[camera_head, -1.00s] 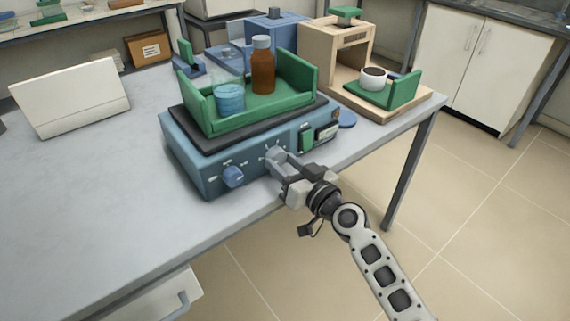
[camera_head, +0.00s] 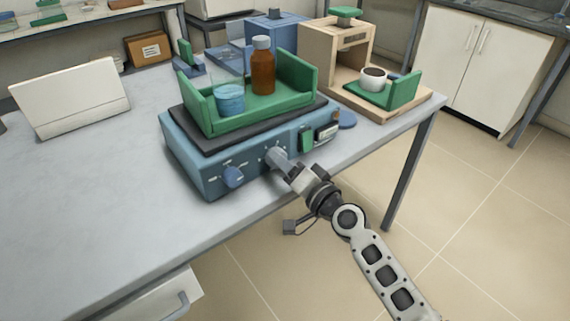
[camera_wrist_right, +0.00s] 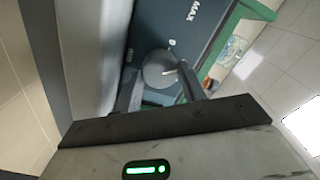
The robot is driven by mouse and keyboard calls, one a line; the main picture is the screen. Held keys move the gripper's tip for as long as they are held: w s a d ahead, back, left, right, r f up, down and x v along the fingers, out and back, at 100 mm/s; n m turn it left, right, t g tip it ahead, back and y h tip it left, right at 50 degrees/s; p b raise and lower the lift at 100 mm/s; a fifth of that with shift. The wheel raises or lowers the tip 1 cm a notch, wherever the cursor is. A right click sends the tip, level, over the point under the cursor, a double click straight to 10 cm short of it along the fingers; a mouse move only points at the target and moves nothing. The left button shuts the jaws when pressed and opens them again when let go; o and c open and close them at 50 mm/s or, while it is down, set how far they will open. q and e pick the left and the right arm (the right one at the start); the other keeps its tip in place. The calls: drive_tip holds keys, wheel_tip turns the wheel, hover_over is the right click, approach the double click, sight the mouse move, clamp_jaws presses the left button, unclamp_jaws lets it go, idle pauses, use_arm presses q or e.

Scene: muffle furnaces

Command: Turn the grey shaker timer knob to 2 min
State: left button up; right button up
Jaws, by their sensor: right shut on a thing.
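The blue shaker (camera_head: 205,172) stands near the table's front edge. Its front has a blue knob (camera_head: 233,176) on the left and the grey timer knob further right, mostly hidden by my gripper in the head view. In the right wrist view the grey timer knob (camera_wrist_right: 160,70) is round with a white pointer line toward the right, between my fingers. My right gripper (camera_head: 275,157) is shut on it; the fingers also show in the wrist view (camera_wrist_right: 162,88). "MAX" is printed on the panel beyond the knob. The minute marks are too small to read. My left gripper is not in view.
A green tray (camera_head: 300,68) on the shaker holds a beaker (camera_head: 229,98) of blue liquid and a brown bottle (camera_head: 263,68). A wooden stand with a white cup (camera_head: 373,79) is to the right.

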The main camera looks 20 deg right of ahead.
drive_tip(key=shift+m, duration=0.7)
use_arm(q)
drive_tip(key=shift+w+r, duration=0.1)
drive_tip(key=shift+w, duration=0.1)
use_arm(e)
drive_tip(key=o, duration=1)
drive_tip(key=shift+s, duration=0.1)
use_arm(q)
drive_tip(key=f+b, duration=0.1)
drive_tip(key=b, duration=0.2)
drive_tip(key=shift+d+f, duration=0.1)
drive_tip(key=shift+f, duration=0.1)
use_arm(e)
drive_tip(key=v, duration=1.6)
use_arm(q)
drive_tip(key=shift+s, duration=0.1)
